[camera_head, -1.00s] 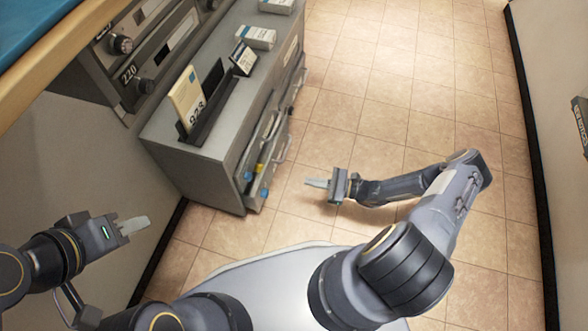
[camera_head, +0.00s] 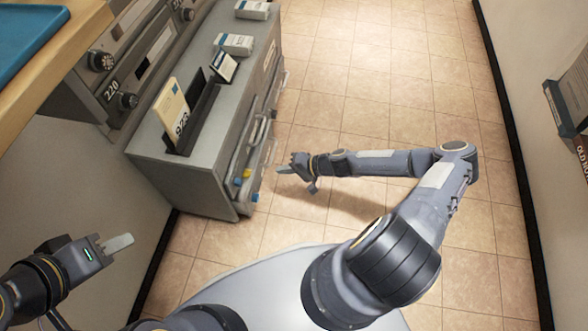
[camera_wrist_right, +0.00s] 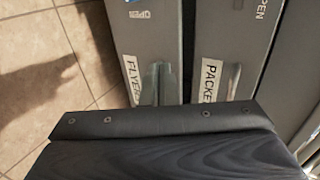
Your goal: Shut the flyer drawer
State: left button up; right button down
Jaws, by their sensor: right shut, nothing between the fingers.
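The grey cabinet (camera_head: 200,120) has drawer fronts on its right side in the head view. The flyer drawer (camera_wrist_right: 130,78), with a white "FLYER" label, shows in the right wrist view beside a drawer labelled "PACKE…" (camera_wrist_right: 208,78). How far the flyer drawer stands out is hard to tell. My right gripper (camera_head: 282,170) is shut and empty, its fingertips close to the drawer fronts; contact is unclear. It also shows in the right wrist view (camera_wrist_right: 156,85), over the flyer front. My left gripper (camera_head: 118,243) is left of the cabinet, seen edge-on, away from the drawers.
A black rack with a "923" card (camera_head: 178,112) and white boxes (camera_head: 235,43) stand on the cabinet. Blue and yellow items (camera_head: 240,180) show at its drawer side. Tiled floor (camera_head: 385,100) is open to the right, up to the wall.

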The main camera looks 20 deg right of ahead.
aim_at(257, 169)
jog(key=w+a, duration=0.1)
jog(key=w+a+f, duration=0.1)
jog(key=a, duration=0.1)
jog(key=w+a, duration=0.1)
jog(key=a, duration=0.1)
jog(key=shift+w+a+f, duration=0.2)
jog(key=shift+w, duration=0.1)
pick_arm(q)
jog(key=shift+f, duration=0.15)
